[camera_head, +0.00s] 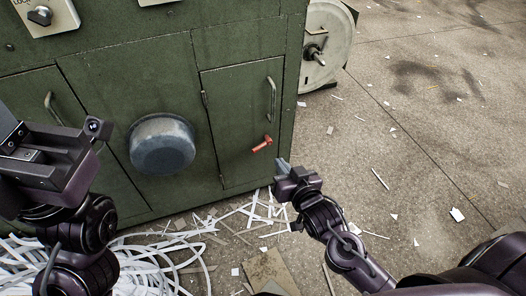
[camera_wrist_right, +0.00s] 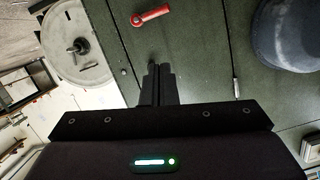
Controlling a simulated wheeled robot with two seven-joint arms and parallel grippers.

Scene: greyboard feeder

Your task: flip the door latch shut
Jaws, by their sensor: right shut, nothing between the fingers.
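The red door latch (camera_head: 262,144) sits on the right-hand green cabinet door (camera_head: 235,125), low and near its right edge, below a metal handle. It slants, with its left end lower in the head view. The red latch also shows in the right wrist view (camera_wrist_right: 150,16), beyond the fingertips. My right gripper (camera_head: 283,163) is shut and empty, just below and right of the latch, apart from it. In the right wrist view its fingers (camera_wrist_right: 159,70) are together. My left gripper (camera_head: 50,125) is at the left edge; its finger opening is not clear.
A grey round basin (camera_head: 162,144) sticks out from the cabinet front, left of the latch door. A large pale reel (camera_head: 328,50) stands at the cabinet's right side. White paper strips (camera_head: 190,255) litter the floor in front. Open concrete floor lies to the right.

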